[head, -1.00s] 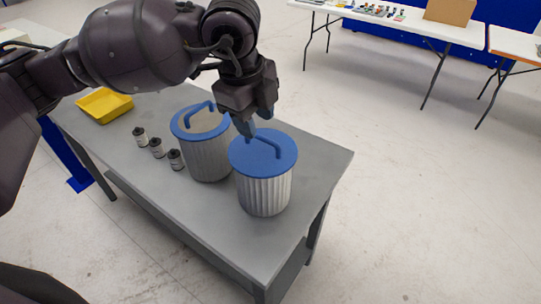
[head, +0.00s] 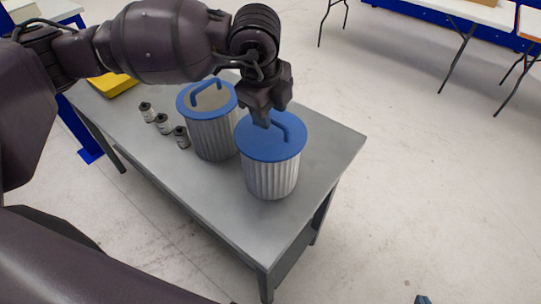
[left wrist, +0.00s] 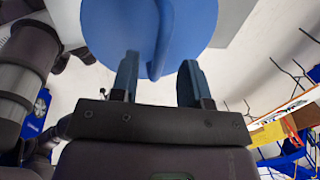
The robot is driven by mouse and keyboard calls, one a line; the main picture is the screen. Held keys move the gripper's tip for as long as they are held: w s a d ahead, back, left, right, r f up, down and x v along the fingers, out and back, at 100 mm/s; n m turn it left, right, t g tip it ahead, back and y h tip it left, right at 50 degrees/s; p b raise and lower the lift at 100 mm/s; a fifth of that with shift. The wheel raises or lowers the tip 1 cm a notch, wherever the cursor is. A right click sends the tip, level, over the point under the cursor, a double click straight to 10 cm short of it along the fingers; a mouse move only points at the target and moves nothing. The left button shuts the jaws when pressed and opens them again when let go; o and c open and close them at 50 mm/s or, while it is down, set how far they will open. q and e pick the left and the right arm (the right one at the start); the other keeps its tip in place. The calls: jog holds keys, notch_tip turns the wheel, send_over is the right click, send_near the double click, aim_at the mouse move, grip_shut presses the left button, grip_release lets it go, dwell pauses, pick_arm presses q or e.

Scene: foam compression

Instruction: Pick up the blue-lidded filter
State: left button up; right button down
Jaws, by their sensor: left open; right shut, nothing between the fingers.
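The blue-lidded filter (head: 271,176) stands upright on the grey table, with a pleated pale body, solid blue lid and raised blue handle (head: 291,127). My left gripper (head: 263,119) is just above that lid, pointing down at the handle. In the left wrist view the open fingers (left wrist: 159,82) lie on either side of the handle (left wrist: 164,38), with gaps, above the blue lid (left wrist: 112,22). Contact with the handle cannot be told. Of my right gripper (head: 423,299), only a small bluish tip shows at the bottom edge, away from the table; it is shut.
A second filter (head: 213,137), with a blue rim, grey lid centre and blue handle, stands close on the left. Several small dark canisters (head: 162,124) stand left of it. A yellow tray (head: 112,84) is at the far left end. The grey table's (head: 325,150) right end is clear.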

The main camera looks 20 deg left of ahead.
pick_arm(q)
jog(key=shift+w+f, duration=0.2)
jog(key=shift+f, duration=0.6)
jog(key=shift+w+f, duration=0.15)
jog(key=shift+f, duration=0.65)
grip_shut()
